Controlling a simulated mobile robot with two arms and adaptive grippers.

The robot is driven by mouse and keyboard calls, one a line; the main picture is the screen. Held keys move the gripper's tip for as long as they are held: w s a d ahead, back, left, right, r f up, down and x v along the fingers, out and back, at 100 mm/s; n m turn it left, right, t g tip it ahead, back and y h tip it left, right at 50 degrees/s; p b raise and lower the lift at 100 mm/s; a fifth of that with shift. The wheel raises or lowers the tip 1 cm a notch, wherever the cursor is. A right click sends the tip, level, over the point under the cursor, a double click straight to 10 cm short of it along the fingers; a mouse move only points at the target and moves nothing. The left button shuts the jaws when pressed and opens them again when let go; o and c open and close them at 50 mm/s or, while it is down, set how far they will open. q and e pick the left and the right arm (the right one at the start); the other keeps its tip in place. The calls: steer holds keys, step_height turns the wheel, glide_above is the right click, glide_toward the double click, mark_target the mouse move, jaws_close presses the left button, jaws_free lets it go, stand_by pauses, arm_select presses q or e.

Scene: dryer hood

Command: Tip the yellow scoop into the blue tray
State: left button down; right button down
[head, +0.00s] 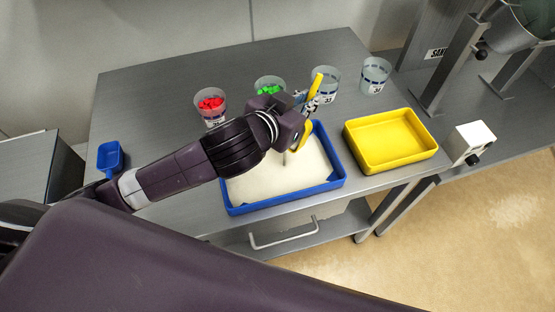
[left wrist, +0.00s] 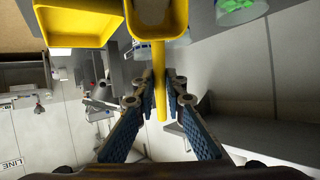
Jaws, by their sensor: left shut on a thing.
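The blue tray (head: 282,201) lies on the steel table and holds a layer of pale granular material. My left gripper (head: 309,103) is above the tray's far right part. It is shut on the handle of the yellow scoop (head: 317,84); in the left wrist view the handle (left wrist: 160,88) runs between the fingers. The scoop's bowl (left wrist: 157,20) is at the top of that view, and its contents cannot be made out. In the head view my gripper and wrist hide much of the scoop. My right gripper is not in view.
A yellow tray (head: 396,163) stands right of the blue tray. Behind are cups with red pieces (head: 211,104) and green pieces (head: 268,90), and two more cups (head: 325,84) (head: 376,76). A blue scoop (head: 110,157) lies at the left. A white control box (head: 470,143) is at the right.

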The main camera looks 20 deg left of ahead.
arm_select(q)
steer(key=shift+a+b, duration=0.15)
steer(key=shift+b, duration=0.3)
steer(key=shift+s+r+b, duration=0.1)
steer(key=shift+s+b, duration=0.3)
steer(key=shift+a+t+h+b, duration=0.15)
steer(key=shift+t+h+b, duration=0.15)
steer(key=shift+t+b, duration=0.1)
steer(key=shift+s+a+r, duration=0.15)
steer(key=shift+s+a, duration=0.15)
steer(key=shift+s, duration=0.2)
steer(key=shift+s+a+t, duration=0.1)
steer(key=shift+t, duration=0.2)
steer(key=shift+s+r, duration=0.1)
steer(key=shift+s, duration=0.2)
steer(key=shift+s+a+t+p, duration=0.15)
steer(key=shift+a+t+p, duration=0.15)
steer(key=shift+p, duration=0.1)
steer(key=shift+n, duration=0.3)
